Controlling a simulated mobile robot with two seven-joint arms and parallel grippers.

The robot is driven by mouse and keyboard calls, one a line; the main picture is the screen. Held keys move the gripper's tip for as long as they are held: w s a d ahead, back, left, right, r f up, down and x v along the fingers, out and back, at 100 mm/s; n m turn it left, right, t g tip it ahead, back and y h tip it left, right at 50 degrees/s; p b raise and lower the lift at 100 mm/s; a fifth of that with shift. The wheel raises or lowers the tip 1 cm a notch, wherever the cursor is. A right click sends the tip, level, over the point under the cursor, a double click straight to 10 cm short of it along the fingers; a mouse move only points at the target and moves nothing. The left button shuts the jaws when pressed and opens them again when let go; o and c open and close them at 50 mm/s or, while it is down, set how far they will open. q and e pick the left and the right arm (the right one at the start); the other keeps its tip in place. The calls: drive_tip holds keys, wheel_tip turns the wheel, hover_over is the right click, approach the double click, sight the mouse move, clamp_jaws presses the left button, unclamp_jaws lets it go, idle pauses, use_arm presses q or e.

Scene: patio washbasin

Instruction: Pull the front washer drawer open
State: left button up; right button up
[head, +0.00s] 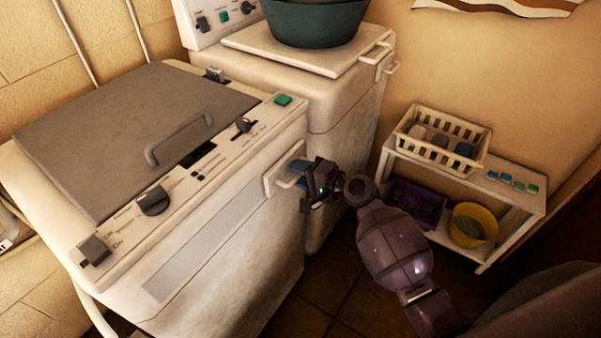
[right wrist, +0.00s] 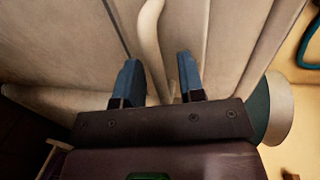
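The front washer (head: 225,255) is a worn white machine with a grey lid and a control panel along its top edge. Its drawer handle (head: 270,182) is a pale loop at the right end of the front face, and the drawer looks shut. My right gripper (head: 293,175) is at this handle. In the right wrist view its two blue fingers (right wrist: 159,78) stand apart, with the pale curved handle (right wrist: 150,40) between and ahead of them. The handle lies nearer the left finger, and a gap shows on the other side. My left gripper is in neither view.
A second white machine (head: 345,110) stands behind, with a dark green basin (head: 315,25) on top. To the right, a low white shelf (head: 515,200) holds a cream basket (head: 410,150), a purple crate (head: 400,205) and a yellow bucket (head: 485,215). Tiled floor (head: 330,285) is clear in front.

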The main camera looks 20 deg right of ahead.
clamp_jaws()
drive_tip(key=f+v, duration=0.2)
drive_tip(key=v, duration=0.7)
drive_tip(key=shift+s+d, duration=0.4)
unclamp_jaws()
